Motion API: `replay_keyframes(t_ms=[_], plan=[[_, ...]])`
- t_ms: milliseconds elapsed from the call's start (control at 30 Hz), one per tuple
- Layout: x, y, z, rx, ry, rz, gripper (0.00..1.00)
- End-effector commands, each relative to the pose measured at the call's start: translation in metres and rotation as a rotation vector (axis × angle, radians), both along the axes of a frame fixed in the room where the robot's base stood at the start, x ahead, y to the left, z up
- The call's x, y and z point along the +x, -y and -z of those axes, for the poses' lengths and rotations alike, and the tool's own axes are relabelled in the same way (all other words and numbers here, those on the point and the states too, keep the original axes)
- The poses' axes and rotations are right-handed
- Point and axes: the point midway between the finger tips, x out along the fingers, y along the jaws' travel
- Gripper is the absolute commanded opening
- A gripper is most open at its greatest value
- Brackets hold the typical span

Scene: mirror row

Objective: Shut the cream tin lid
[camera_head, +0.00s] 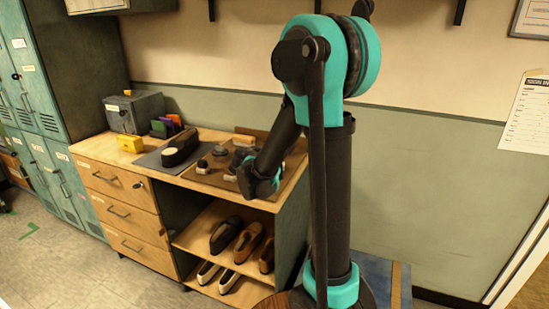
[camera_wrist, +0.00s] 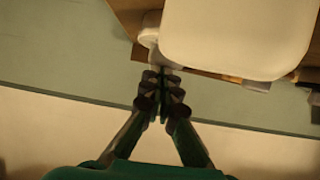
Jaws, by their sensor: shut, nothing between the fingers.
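In the wrist view my gripper (camera_wrist: 162,78) is shut and empty, with its fingertips together. Its tips are at the lower left edge of a large pale, rounded shape (camera_wrist: 235,40), close to the camera. I cannot tell for sure whether this is the cream tin or its lid, nor whether the fingers touch it. In the head view my wrist is low over the right part of the bench, over a brown mat (camera_head: 213,180) with several small tins and pieces (camera_head: 203,166). My arm hides part of this mat, and the cream tin cannot be told apart there.
On the wooden bench, a black shoe (camera_head: 180,148) lies on a grey mat left of the brown one. Shoes (camera_head: 249,240) fill shelves below. The wall (camera_head: 420,190) is close behind.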

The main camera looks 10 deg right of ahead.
Motion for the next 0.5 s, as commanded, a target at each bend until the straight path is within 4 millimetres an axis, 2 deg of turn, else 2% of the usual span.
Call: replay_keyframes(t_ms=[33,500], plan=[[-0.0086,-0.0031,0.0109,0.033,-0.016,0.005,0.0],[0.0001,0.0036,0.0148,0.031,-0.017,0.008,0.0]])
